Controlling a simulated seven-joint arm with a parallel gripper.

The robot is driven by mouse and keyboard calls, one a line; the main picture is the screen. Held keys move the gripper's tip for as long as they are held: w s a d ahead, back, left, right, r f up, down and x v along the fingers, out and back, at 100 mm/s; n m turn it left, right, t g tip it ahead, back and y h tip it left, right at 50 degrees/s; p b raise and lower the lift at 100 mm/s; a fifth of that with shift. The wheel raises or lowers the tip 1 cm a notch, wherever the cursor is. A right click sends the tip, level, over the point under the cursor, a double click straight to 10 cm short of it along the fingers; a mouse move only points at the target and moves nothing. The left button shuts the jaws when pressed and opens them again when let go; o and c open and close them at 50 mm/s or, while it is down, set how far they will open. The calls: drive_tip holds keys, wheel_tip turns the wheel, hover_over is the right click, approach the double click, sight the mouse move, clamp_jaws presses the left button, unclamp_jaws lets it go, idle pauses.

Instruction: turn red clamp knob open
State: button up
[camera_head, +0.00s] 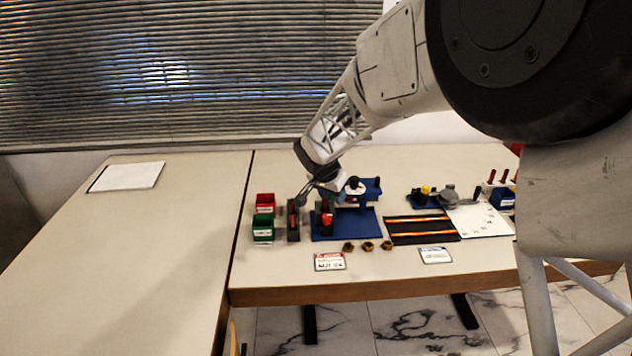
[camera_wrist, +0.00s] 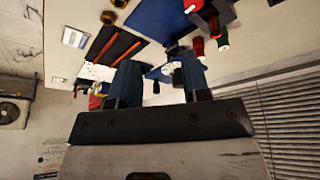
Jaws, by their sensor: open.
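The red clamp knob (camera_head: 327,220) sits low at the front left of the blue gauge rig base (camera_head: 350,226), beside a dark upright part. My gripper (camera_head: 312,192) is just above and behind it in the head view, apart from it as far as I can tell. In the wrist view my gripper (camera_wrist: 160,72) shows two blue fingers spread apart with nothing between them. A red piece (camera_wrist: 198,47) lies past the right finger there; I cannot tell for sure whether it is the knob.
A red bin (camera_head: 265,203) and a green bin (camera_head: 263,228) stand left of the rig. Several brass nuts (camera_head: 368,246) lie in front. A dark striped mat (camera_head: 421,229) and a white sheet (camera_head: 480,220) lie right. The left tabletop is mostly clear.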

drive_tip(key=m, duration=0.1)
approach(327, 216)
drive_tip(key=f, duration=0.2)
drive_tip(key=shift+w+r, duration=0.15)
drive_tip(key=shift+w, duration=0.1)
drive_tip(key=shift+x, duration=3.9)
drive_tip(key=shift+w+d, duration=0.1)
drive_tip(key=c, duration=0.6)
